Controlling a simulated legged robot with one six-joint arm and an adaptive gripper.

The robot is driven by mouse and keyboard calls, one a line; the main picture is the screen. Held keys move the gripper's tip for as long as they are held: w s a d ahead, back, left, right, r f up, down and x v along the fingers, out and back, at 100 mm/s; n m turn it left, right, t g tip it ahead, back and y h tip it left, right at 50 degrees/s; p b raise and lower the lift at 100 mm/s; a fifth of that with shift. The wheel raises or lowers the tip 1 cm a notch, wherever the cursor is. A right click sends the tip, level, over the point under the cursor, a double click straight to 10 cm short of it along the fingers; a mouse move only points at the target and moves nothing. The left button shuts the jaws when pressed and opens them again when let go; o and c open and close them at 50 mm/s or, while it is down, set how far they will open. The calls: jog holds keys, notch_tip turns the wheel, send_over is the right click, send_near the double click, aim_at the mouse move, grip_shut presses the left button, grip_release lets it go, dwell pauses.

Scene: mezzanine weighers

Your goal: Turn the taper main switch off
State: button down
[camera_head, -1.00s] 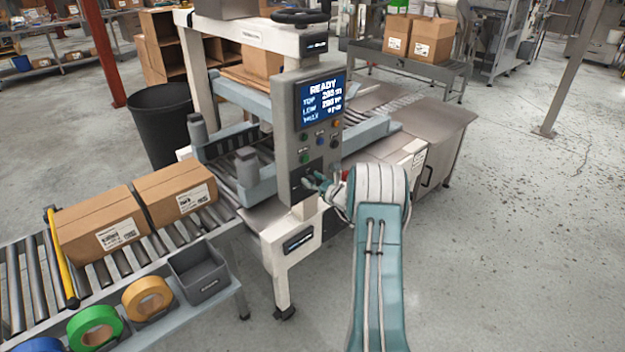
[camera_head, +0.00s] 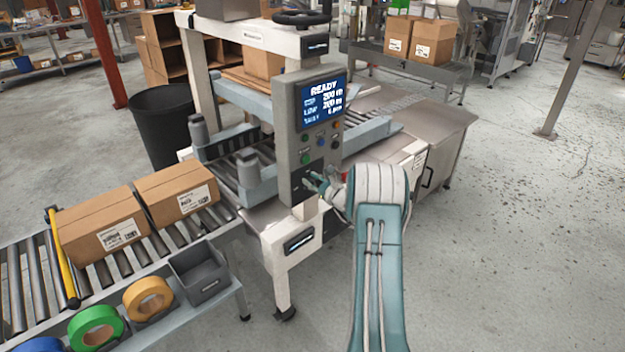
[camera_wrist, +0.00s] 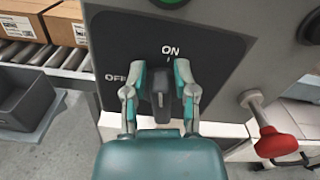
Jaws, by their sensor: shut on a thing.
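The taper main switch (camera_wrist: 159,98) is a dark rotary handle on a black plate with the labels ON above and OFF to the left. The handle stands upright, its top toward ON. My gripper (camera_wrist: 160,80) is shut on the handle, one finger on each side of it. In the head view my gripper (camera_head: 312,182) reaches the lower part of the grey control panel (camera_head: 290,135) of the taper, where my arm and fingers partly hide the switch. The panel's screen (camera_head: 323,102) is lit and reads READY.
A red knob (camera_wrist: 276,142) sticks out right of the switch. A green button (camera_wrist: 170,2) is just above the plate. Two cartons (camera_head: 176,190) lie on the roller conveyor (camera_head: 120,262) at left, with a grey bin (camera_head: 198,270) and tape rolls (camera_head: 148,298) along its edge.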

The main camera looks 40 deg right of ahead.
aim_at(305, 187)
jog(key=f+n, duration=0.1)
jog(key=n, duration=0.3)
jog(key=a+n, duration=0.1)
jog(key=n, duration=0.2)
jog(key=f+n, duration=0.1)
jog(key=n, duration=0.3)
jog(key=shift+s+a+f+n, duration=0.25)
jog(key=shift+a+f+n, duration=0.05)
jog(key=shift+a+f, duration=0.1)
jog(key=shift+d+f+n, duration=0.1)
jog(key=shift+f+n, duration=0.05)
jog(key=shift+n, duration=0.7)
jog(key=shift+f+n, duration=0.1)
jog(key=shift+n, duration=0.75)
